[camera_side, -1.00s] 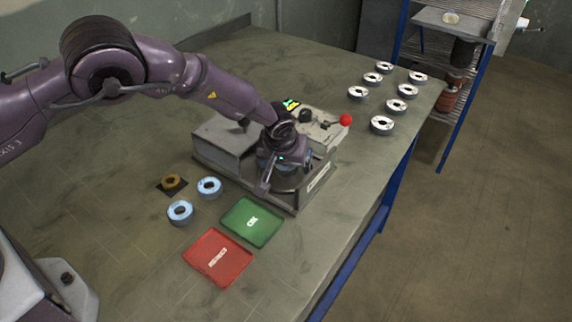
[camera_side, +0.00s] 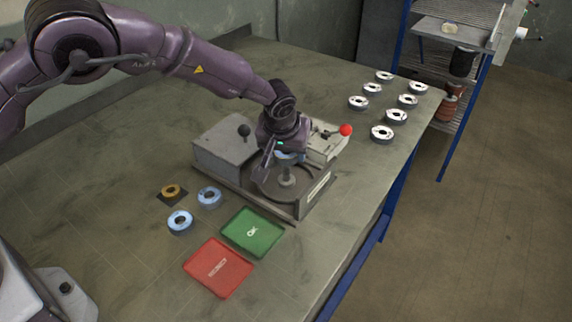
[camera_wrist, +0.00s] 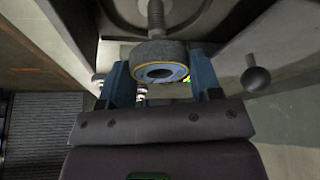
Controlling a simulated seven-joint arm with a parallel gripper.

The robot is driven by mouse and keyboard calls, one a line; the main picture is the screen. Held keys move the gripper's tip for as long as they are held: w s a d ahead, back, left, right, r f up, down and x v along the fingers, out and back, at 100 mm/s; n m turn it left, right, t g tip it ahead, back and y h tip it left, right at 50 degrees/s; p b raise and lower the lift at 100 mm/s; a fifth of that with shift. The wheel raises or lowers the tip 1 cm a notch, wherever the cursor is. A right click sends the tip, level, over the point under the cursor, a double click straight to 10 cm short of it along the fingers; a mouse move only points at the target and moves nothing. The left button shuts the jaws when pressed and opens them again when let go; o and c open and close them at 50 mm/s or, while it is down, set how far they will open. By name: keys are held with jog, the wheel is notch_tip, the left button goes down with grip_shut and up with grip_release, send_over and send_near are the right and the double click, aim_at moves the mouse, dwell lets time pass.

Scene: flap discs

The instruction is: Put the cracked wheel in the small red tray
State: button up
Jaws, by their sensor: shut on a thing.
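My gripper (camera_side: 278,160) is shut on a wheel (camera_wrist: 160,66) with a dark gritty rim, a thin yellow ring and a blue-grey centre. In the side view the wheel (camera_side: 291,158) is mostly hidden under the gripper, just above the spindle (camera_side: 287,176) of the grey machine (camera_side: 310,192). In the wrist view it sits between both fingers, with a threaded post (camera_wrist: 156,16) behind it. I see no crack on it. The small red tray (camera_side: 218,268) lies flat and empty at the table's front, its pale label unreadable.
A green tray (camera_side: 252,233) marked OK lies beside the red one. Two blue-centred wheels (camera_side: 180,221) and a brown ring (camera_side: 171,190) on a dark square lie left of it. The machine has a red-knobbed lever (camera_side: 345,130).

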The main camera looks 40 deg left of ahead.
notch_tip(320, 180, up, 3)
jog(key=shift+d+f, duration=0.1)
jog(key=shift+s+d+r+m, duration=0.15)
jog(key=shift+d+r, duration=0.3)
jog(key=shift+d, duration=0.15)
jog(key=shift+s+d+r+m, duration=0.15)
jog(key=shift+d+r, duration=0.3)
jog(key=shift+d, duration=0.1)
jog(key=s+d+f+m, duration=0.1)
jog(key=s+d+f, duration=0.1)
jog(key=s+d, duration=0.35)
jog(key=m+h, duration=0.2)
jog(key=m, duration=0.1)
send_near(223, 263)
jog(key=shift+w+a+f, duration=0.15)
jog(key=shift+w+f, duration=0.15)
jog(key=shift+w, duration=0.7)
jog(key=shift+f, duration=2.25)
jog(key=shift+f, duration=0.25)
